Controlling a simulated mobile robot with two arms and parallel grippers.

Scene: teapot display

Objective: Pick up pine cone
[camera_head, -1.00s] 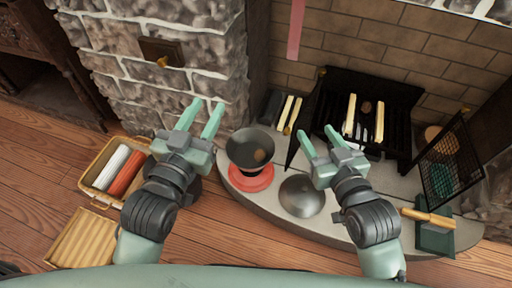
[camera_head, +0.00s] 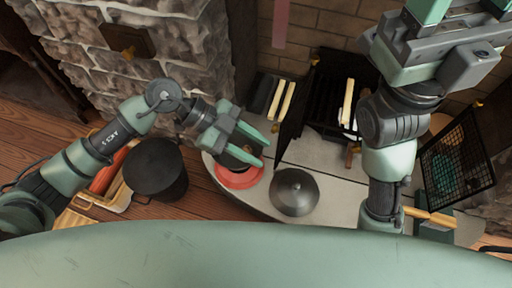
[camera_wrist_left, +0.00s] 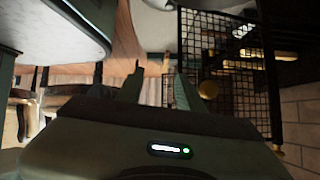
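The left wrist view shows the two fingers of the left gripper (camera_wrist_left: 158,88) apart, with no held thing visible. My right gripper (camera_head: 468,8) is raised at the top right with its fingers apart; their tips are cut off by the picture edge.
A black cylinder (camera_head: 155,168) stands left of the pot, near the basket (camera_head: 118,196). A grey metal dome (camera_head: 294,192) sits on the hearth (camera_head: 330,160). A mesh screen (camera_head: 458,165) stands at the right. Light sticks (camera_head: 347,102) lie in the fireplace, partly behind my right arm.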

